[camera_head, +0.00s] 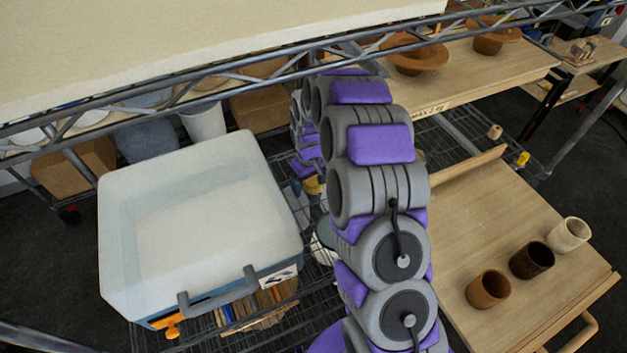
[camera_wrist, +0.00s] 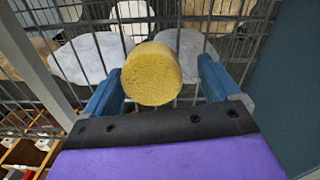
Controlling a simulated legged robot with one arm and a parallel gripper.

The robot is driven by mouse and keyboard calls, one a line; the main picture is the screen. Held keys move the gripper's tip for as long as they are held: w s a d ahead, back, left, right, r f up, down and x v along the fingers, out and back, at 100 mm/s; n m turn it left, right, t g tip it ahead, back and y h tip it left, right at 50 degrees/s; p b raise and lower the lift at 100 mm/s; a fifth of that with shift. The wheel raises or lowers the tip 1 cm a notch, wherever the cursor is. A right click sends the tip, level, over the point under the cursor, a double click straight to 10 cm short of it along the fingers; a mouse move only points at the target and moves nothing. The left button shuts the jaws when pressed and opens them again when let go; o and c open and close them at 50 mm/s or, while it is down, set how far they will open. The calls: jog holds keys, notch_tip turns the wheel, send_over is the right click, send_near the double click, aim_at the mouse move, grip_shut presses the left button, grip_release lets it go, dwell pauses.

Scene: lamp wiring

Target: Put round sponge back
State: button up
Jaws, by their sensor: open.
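The round yellow sponge (camera_wrist: 151,74) shows in the wrist view. It lies in front of and between the two blue fingers of my gripper (camera_wrist: 160,82). The fingers are apart, with a visible gap beside the sponge on each side. How deep the sponge sits between the fingertips is hard to tell. In the head view a small yellow patch (camera_head: 312,185) shows beside my arm; I cannot tell whether it is this sponge. My arm hides most of that area.
White flat pieces (camera_wrist: 88,58) and a pale yellow round piece (camera_wrist: 131,14) lie near the wire rack. A white bin (camera_head: 200,220) stands left of my arm. A wooden board with several cups, including a dark one (camera_head: 532,260), is at right. A metal shelf rail crosses above.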

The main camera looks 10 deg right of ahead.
aim_at(313, 179)
jog(key=shift+a, duration=0.45)
jog(key=shift+d+r, duration=0.15)
jog(key=shift+d, duration=0.15)
jog(key=r, duration=0.1)
jog(key=d+r, duration=0.1)
jog(key=r, duration=0.1)
jog(key=shift+p, duration=0.4)
jog(key=r, duration=0.2)
jog(key=a+r+p, duration=0.1)
jog(key=r, duration=0.1)
jog(key=shift+a+r, duration=0.2)
jog(key=shift+r, duration=0.05)
jog(key=shift+d, duration=0.6)
jog(key=shift+f, duration=0.1)
